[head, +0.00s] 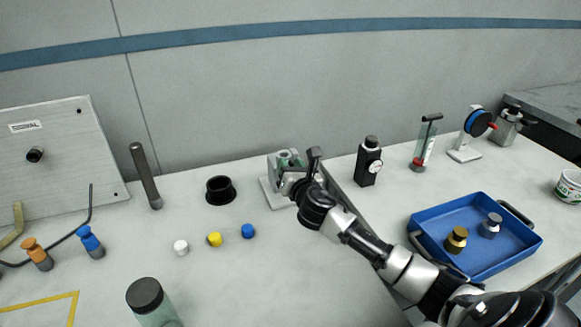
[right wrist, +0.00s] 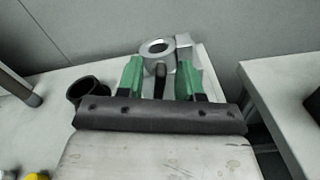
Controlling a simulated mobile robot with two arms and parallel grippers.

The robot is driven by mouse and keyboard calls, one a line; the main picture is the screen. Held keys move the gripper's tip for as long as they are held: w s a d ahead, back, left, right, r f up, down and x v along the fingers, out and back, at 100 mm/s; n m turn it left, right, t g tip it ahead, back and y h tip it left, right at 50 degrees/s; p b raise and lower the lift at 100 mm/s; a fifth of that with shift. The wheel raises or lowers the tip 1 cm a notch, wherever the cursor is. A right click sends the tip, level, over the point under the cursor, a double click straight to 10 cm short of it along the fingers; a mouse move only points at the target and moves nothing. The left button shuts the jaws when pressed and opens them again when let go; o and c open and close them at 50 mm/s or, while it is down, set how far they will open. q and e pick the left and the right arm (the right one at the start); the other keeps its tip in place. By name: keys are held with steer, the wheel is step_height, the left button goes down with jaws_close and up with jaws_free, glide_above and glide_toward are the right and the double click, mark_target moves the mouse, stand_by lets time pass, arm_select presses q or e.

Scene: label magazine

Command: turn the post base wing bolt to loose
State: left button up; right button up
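The post base (right wrist: 158,47) is a light grey metal ring on a plate. It stands at the edge of the bench, and my right gripper partly hides it in the head view (head: 270,194). The wing bolt (right wrist: 160,80) shows in the right wrist view as a dark upright piece in front of the ring. My right gripper (right wrist: 161,66) is at the post base, its two green fingers on either side of the wing bolt. A gap shows beside the bolt, so the fingers look open around it. My left gripper is not in view.
A black cup (head: 220,190) stands left of the post base. White, yellow and blue caps (head: 248,231) lie in front. A black gauge device (head: 368,163) and a blue tray (head: 478,265) stand on the right bench, across a gap.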

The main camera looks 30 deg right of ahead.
jaws_close()
steer(key=n+p, duration=0.2)
steer(key=p, duration=0.1)
steer(key=shift+r, duration=0.35)
steer(key=shift+f+n+p, duration=0.3)
steer(key=shift+n+p, duration=0.3)
steer(key=shift+n, duration=0.1)
steer(key=shift+a, duration=0.1)
jaws_free()
steer(key=shift+s, duration=0.1)
